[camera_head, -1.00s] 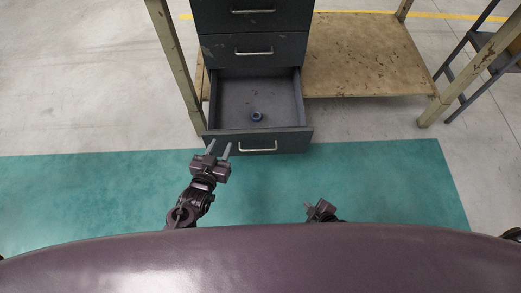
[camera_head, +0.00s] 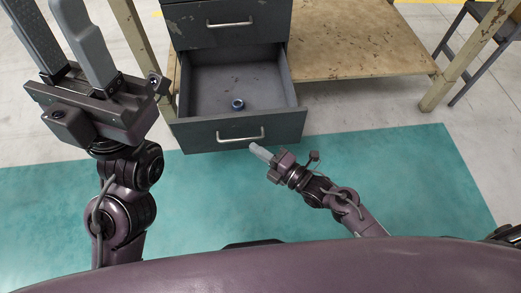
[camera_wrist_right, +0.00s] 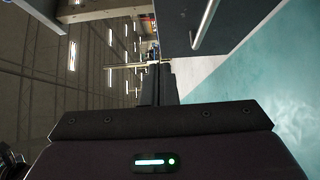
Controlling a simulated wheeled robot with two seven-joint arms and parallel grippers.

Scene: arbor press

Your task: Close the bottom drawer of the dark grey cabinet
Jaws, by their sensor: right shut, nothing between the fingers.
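The dark grey cabinet (camera_head: 222,59) stands at the top centre of the head view. My left gripper (camera_head: 62,40) is open, raised close to the head camera.
A small blue ring-shaped part (camera_head: 238,104) lies in the drawer. A worn workbench with a low shelf (camera_head: 350,45) surrounds the cabinet. A dark stool or frame (camera_head: 468,55) stands at right.

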